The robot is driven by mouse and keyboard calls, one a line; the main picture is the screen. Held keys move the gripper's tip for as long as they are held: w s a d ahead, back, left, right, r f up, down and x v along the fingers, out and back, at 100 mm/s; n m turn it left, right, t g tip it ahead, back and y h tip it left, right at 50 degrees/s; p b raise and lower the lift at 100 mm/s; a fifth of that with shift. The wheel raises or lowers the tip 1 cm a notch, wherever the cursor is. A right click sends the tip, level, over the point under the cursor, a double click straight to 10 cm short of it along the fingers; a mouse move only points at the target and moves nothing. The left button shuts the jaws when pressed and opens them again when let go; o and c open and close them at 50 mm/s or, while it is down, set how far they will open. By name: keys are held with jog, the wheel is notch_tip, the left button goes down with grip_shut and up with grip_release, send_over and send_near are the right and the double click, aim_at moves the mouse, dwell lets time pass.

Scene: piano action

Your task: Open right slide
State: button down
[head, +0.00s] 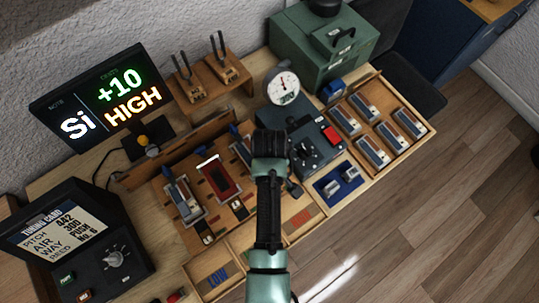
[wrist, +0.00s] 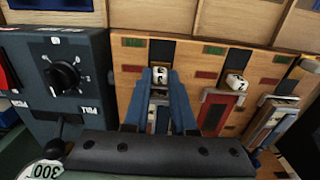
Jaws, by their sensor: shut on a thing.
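The right slide (head: 240,152) is a narrow blue and grey piece on the wooden action board, partly hidden by my gripper (head: 270,145) in the head view. In the wrist view my gripper's two blue-grey fingers (wrist: 160,88) straddle this slide, shut on it, with a white numbered key block just beyond the tips. The contact itself is mostly hidden by the fingers. The middle place is a red slot (head: 215,177), also seen in the wrist view (wrist: 217,112). The left slide (head: 184,199) is blue and grey, in a metal frame.
A dark control box (head: 315,145) with a knob and red button stands right of the board, with a round gauge (head: 283,85) behind it. A tray (head: 379,155) of several spare slides is farther right. A display (head: 102,100) reads "Si +10 HIGH". A tuning card screen (head: 62,230) stands left.

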jog(key=s+d+p, duration=0.2)
jog(key=s, duration=0.1)
jog(key=shift+r, duration=0.2)
jog(key=shift+s+d+f, duration=0.1)
jog(key=shift+d, duration=0.05)
jog(key=shift+f, duration=0.1)
jog(key=c, duration=0.7)
grip_release()
jog(key=shift+r, duration=0.45)
notch_tip(320, 180, up, 12)
jog(key=shift+r+b, duration=0.1)
jog(key=shift+b, duration=0.25)
